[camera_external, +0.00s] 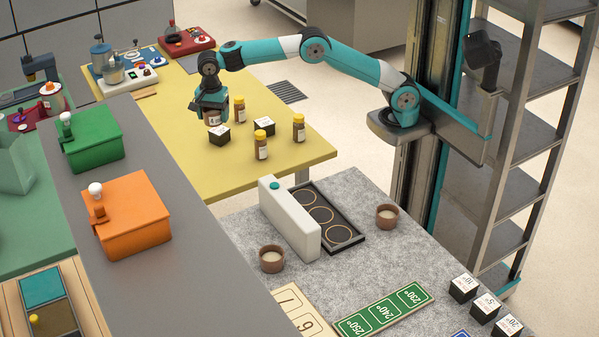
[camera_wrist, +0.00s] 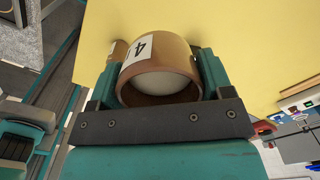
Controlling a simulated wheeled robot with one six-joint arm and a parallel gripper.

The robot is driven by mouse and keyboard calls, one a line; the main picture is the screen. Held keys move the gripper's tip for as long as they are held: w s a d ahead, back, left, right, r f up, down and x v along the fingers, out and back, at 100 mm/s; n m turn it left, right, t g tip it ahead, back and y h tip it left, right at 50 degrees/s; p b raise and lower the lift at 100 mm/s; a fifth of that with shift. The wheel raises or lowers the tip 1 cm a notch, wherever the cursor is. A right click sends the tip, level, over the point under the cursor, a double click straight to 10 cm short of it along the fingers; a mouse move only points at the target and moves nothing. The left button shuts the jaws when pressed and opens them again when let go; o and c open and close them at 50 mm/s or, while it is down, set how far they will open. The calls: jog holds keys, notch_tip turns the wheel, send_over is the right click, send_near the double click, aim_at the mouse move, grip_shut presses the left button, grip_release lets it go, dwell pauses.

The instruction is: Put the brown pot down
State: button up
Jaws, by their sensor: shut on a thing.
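The brown pot (camera_wrist: 178,50) is between the two fingers of my gripper (camera_wrist: 158,72) in the wrist view. It has a white label with a black 4 and a pale inside, and its open mouth faces the camera. I cannot tell whether the pot touches the table.
Black-and-white cubes (camera_external: 220,135) (camera_external: 264,126) and jars with yellow lids (camera_external: 239,109) (camera_external: 261,144) (camera_external: 299,128) stand close by on the yellow table. Two other brown pots (camera_external: 271,260) (camera_external: 387,217) stand on the grey counter. The yellow table's near left is clear.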

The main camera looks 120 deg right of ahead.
aim_at(219, 168)
notch_tip(219, 168, down, 18)
jog(key=shift+f+p, duration=0.1)
jog(key=shift+p, duration=0.4)
jog(key=o, duration=1)
jog(key=shift+f, duration=0.15)
jog(key=shift+o, duration=0.2)
